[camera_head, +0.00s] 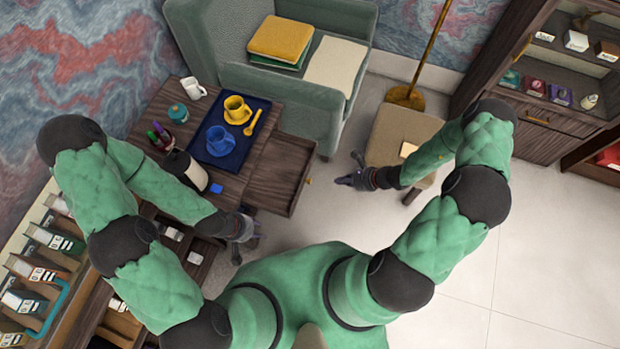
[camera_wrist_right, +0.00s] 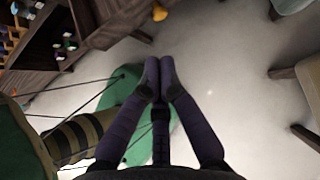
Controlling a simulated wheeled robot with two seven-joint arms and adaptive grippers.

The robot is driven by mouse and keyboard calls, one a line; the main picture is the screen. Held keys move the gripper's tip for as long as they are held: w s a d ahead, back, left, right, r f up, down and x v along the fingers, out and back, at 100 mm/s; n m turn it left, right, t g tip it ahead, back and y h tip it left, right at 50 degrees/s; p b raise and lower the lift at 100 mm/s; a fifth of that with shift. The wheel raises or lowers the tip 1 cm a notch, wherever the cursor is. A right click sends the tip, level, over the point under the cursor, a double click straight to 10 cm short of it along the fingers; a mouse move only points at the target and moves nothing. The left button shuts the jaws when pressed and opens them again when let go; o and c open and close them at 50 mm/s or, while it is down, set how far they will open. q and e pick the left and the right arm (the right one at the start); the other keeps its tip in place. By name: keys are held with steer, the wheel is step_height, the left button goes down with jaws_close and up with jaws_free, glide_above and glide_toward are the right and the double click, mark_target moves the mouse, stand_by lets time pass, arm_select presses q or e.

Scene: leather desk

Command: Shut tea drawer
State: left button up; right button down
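The dark wooden drawer (camera_head: 281,174) sticks out of the right side of the side table, pulled open, and its inside looks empty. Its small brass knob (camera_head: 308,181) is on the front. My right gripper (camera_head: 343,178) is just right of the drawer front, with a gap between them. In the right wrist view my right gripper (camera_wrist_right: 159,76) has its fingertips together with nothing between them. The drawer front (camera_wrist_right: 128,22) and knob (camera_wrist_right: 160,13) show beyond the fingertips there. My left gripper (camera_head: 250,240) is low, below the table's front corner, and its finger opening is unclear.
A green armchair (camera_head: 219,43) stands behind. Floor in front is clear.

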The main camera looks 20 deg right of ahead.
mark_target(304, 179)
steer(key=b+x, duration=0.1)
steer(key=x, duration=0.3)
steer(key=r+b+x, duration=0.1)
steer(key=x, duration=0.2)
steer(key=a+b+x, duration=0.1)
steer(key=x, duration=0.3)
steer(key=shift+w+a, duration=0.3)
steer(key=shift+w, duration=0.15)
steer(key=shift+w+a+r+b, duration=0.1)
steer(key=shift+w+a+b, duration=0.2)
steer(key=shift+a, duration=0.1)
steer(key=w+a+b, duration=0.1)
steer(key=w+a, duration=0.2)
steer(key=a, duration=0.1)
steer(key=w+a+b, duration=0.1)
steer(key=w+a, duration=0.2)
steer(key=a, duration=0.2)
steer(key=w+a+b, duration=0.1)
steer(key=w+a, duration=0.2)
steer(key=a, duration=0.2)
steer(key=shift+w+a, duration=0.2)
steer(key=shift+w, duration=0.15)
steer(key=shift+d, duration=0.1)
